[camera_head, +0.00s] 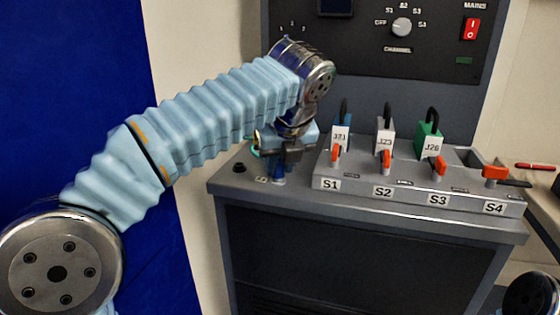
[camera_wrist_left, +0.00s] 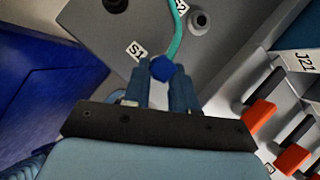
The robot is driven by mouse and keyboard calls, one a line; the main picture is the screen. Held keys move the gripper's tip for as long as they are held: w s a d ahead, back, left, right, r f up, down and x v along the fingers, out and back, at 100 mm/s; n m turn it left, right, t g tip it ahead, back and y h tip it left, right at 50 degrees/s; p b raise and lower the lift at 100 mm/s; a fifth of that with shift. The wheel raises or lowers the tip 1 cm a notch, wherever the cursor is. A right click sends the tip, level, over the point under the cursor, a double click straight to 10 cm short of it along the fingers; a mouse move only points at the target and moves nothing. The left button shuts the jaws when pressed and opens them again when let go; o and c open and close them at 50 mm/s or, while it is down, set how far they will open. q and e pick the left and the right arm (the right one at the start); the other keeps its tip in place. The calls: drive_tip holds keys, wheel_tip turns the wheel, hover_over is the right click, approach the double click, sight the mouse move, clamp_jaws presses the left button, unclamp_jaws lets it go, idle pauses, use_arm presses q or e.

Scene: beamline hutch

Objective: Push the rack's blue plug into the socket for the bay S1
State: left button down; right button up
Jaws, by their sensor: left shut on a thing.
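My left gripper (camera_head: 281,157) points down at the left end of the grey console top. In the left wrist view its two fingers (camera_wrist_left: 162,84) are shut on the blue plug (camera_wrist_left: 172,68), which has a teal cable running from it. A bit of the plug (camera_head: 278,177) shows below the jaws in the head view. The S1 label (camera_wrist_left: 137,50) on the console top lies right beside the plug. The socket at this label is hidden by the plug and fingers; I cannot tell how far the plug sits in it.
A grey rack (camera_head: 415,193) with bays S1 to S4 stands right of the gripper, holding blue J21 (camera_head: 341,138), white J23 (camera_head: 385,138) and green J26 (camera_head: 429,140) blocks with orange levers. Another socket (camera_wrist_left: 200,18) is near the S2 label. A control panel (camera_head: 400,55) rises behind.

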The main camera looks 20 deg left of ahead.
use_arm(q)
drive_tip(key=c, duration=0.8)
unclamp_jaws()
drive_tip(key=shift+r, duration=0.1)
